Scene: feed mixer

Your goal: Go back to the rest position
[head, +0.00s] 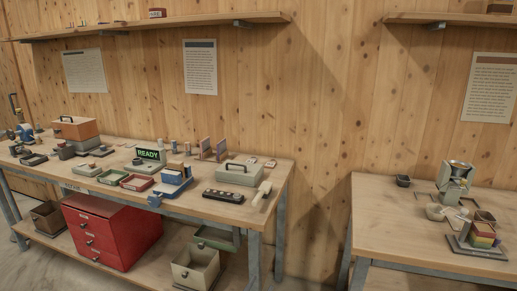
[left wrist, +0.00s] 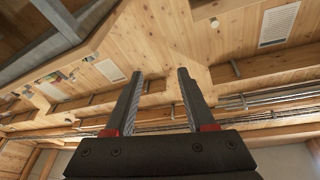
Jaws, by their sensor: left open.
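My left gripper (left wrist: 159,73) is open in the left wrist view, its two dark fingers apart with nothing between them. It points toward the wooden wall and rafters, clear of any object. I cannot make out either gripper in the head view, and my right gripper is in neither view.
A long workbench (head: 272,172) at left carries trays, a green READY display (head: 149,154) and an orange box (head: 76,129). A red drawer cabinet (head: 128,235) sits on its lower shelf. A second table (head: 385,215) at right holds a metal-funnel device (head: 456,178). A gap separates the tables.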

